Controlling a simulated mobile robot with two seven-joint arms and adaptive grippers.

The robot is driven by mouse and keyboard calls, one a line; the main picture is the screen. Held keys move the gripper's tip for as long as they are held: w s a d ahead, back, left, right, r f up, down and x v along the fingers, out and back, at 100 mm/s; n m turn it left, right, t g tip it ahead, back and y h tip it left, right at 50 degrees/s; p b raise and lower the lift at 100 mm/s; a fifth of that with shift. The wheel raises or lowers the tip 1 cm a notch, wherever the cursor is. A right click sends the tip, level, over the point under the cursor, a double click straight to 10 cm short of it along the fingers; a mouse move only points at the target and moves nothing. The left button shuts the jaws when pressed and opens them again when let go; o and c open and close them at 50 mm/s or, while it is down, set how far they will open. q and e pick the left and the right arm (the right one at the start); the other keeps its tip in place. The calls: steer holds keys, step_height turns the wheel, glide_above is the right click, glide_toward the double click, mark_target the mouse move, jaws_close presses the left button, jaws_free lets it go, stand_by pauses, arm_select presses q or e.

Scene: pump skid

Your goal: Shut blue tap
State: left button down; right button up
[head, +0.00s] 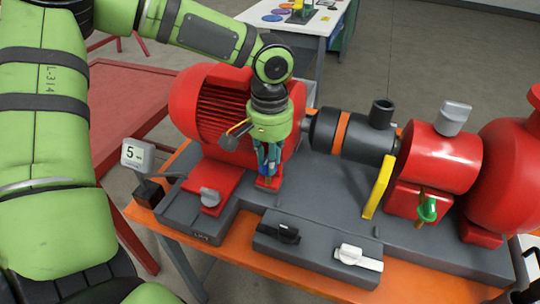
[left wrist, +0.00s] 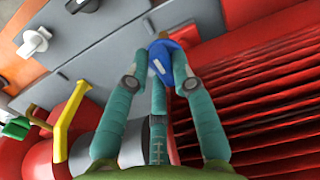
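The blue tap (left wrist: 161,66) shows in the left wrist view between the fingertips of my left gripper (left wrist: 160,70). The fingers bend inward and close on the tap from both sides, with another finger in the middle. In the head view my left gripper (head: 268,160) points down in front of the red motor, over a small red block on the grey skid. There the fingers hide most of the tap. The exact angle of its handle is hard to tell. My right gripper is not in view.
Close by are the ribbed red motor (head: 213,100), a grey knob (head: 209,197) on a red plate and a display (head: 137,154) reading 5. A black switch (head: 288,233), white switch (head: 358,258), yellow lever (head: 377,188) and green tap (head: 428,209) stand to the right.

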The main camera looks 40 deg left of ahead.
arm_select(q)
steer(key=m+p, duration=0.3)
steer(key=shift+r+m, duration=0.25)
steer(key=shift+m, duration=0.05)
steer(key=m+p, duration=0.2)
steer(key=m, duration=0.1)
steer(key=shift+s+m, duration=0.1)
steer(key=shift+m, duration=0.2)
steer(key=m+p, duration=0.2)
steer(key=m, duration=0.3)
steer(key=shift+a+p, duration=0.1)
steer(key=shift+p, duration=0.25)
steer(key=m+p, duration=0.1)
steer(key=m, duration=0.4)
steer(key=shift+f, duration=0.1)
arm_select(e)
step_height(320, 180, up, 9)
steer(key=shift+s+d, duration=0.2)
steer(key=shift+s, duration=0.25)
arm_select(q)
steer(key=shift+m, duration=0.5)
steer(key=c, duration=1.3)
jaws_free()
steer(key=shift+s, duration=0.1)
